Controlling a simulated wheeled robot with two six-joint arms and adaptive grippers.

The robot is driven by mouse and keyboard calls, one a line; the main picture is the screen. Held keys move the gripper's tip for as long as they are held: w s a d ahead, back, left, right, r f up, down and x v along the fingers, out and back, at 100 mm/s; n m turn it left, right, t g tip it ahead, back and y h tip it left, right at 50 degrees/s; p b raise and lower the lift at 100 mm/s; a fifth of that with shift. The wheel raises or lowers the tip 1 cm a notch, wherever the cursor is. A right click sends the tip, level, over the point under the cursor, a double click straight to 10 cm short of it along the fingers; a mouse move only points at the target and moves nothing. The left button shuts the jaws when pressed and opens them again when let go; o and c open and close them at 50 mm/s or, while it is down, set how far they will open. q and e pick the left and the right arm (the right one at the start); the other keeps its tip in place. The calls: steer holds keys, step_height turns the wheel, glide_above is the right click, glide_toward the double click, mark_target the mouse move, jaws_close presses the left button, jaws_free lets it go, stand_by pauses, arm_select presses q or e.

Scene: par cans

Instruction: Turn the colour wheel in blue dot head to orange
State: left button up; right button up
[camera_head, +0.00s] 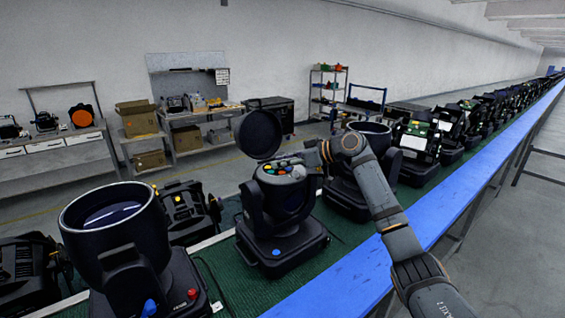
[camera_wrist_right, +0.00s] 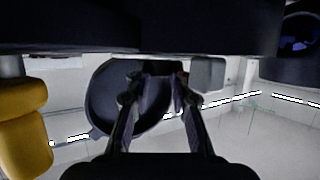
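The blue dot head (camera_head: 287,222) stands on the green belt with a blue dot (camera_head: 276,252) on its base. Its round black lid (camera_head: 258,135) is raised, so the colour wheel (camera_head: 279,169) shows on top with several coloured filters, among them green, red, orange and yellow. Which colour is selected I cannot tell. My right gripper (camera_head: 308,160) is at the right edge of the wheel; its tips are hard to make out there. In the right wrist view its fingers (camera_wrist_right: 156,88) are apart with nothing between them, the lid (camera_wrist_right: 105,100) behind. My left gripper is out of view.
A large open-topped lamp head with a red dot (camera_head: 192,293) stands at left on the belt. Another head (camera_head: 346,190) is close at right, behind my right arm. A blue rail (camera_head: 375,258) runs along the near belt edge. Shelves with boxes (camera_head: 137,118) stand by the wall.

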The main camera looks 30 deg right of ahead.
steer(key=o, duration=0.4)
steer(key=shift+v, duration=6.05)
